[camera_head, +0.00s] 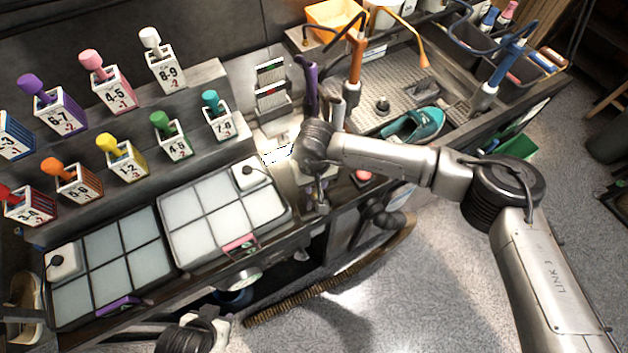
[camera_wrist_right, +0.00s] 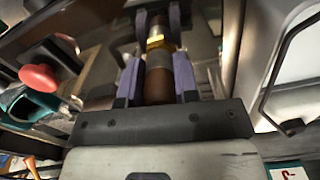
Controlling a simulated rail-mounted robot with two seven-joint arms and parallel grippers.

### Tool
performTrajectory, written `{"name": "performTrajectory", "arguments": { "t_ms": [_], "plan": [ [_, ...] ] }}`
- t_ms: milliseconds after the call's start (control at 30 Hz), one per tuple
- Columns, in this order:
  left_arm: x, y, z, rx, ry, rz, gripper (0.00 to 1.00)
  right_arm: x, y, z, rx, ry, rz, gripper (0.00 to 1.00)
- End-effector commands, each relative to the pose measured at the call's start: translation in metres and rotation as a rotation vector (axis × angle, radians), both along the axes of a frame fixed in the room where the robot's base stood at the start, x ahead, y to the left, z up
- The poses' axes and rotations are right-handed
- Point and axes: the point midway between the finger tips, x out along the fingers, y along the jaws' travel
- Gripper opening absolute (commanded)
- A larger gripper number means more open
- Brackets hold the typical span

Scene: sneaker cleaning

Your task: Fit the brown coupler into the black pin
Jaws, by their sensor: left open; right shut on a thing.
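The brown coupler (camera_wrist_right: 158,85) shows in the right wrist view as a short brown cylinder with a metal sleeve and a brass nut. My right gripper (camera_wrist_right: 157,75) is shut on it, its purple-grey fingers on either side. In the head view my right gripper (camera_head: 320,195) hangs at the counter's front edge, between the white tray and the sink; the coupler is too small to make out there. My left gripper (camera_head: 215,325) is open at the bottom edge, low in front of the counter, only partly in view. I cannot clearly pick out the black pin.
A red knob (camera_head: 363,176) sits on the counter edge right of my right gripper. A teal shoe (camera_head: 415,125) lies in the sink (camera_head: 400,75). Purple (camera_head: 308,85), orange (camera_head: 355,60) and blue (camera_head: 505,62) hose handles stand around it. White-celled trays (camera_head: 205,235) fill the left counter.

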Motion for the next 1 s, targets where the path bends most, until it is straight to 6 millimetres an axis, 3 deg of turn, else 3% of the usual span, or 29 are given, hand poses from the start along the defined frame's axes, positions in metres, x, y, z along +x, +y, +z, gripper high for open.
{"name": "performTrajectory", "arguments": {
  "t_ms": [1000],
  "plan": [
    [0.000,-0.001,0.013,-0.003,-0.001,0.002,0.43,0.000,0.000,0.040,0.001,-0.002,0.000,0.08]
  ]
}}
